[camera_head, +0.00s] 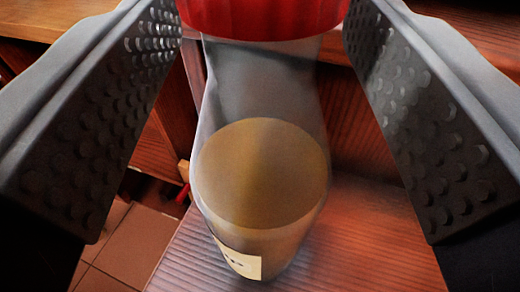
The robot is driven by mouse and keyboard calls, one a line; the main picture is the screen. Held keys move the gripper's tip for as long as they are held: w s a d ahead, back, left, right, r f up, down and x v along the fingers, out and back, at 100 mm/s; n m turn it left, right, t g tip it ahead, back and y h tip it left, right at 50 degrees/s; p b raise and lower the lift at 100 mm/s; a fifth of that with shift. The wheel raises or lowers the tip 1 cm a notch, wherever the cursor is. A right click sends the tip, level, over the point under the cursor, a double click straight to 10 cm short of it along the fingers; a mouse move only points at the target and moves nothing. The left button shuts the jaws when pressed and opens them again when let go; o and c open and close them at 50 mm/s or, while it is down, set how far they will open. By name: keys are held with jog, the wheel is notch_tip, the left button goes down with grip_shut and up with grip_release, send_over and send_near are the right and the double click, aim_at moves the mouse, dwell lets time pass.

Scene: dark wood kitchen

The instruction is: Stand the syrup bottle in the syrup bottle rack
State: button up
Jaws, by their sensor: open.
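The syrup bottle (262,170) is close in the middle of the picture, clear, with a red cap (264,14) cut off by the top edge. It is partly filled with brownish syrup and has a pale label low on its front. It appears upright on a reddish wood surface (350,245). My gripper (262,60) is open, with one dark studded finger on each side of the bottle. Gaps show between both fingers and the bottle. I cannot make out the syrup bottle rack.
A wooden panel (365,125) rises behind the bottle, with a ledge along its top. At the lower left, the wood surface ends above a brown tiled floor (130,240). A small red object (183,194) shows beside the bottle's left side.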

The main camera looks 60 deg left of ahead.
jog(key=shift+x, duration=1.1)
jog(key=shift+c, duration=0.2)
grip_shut()
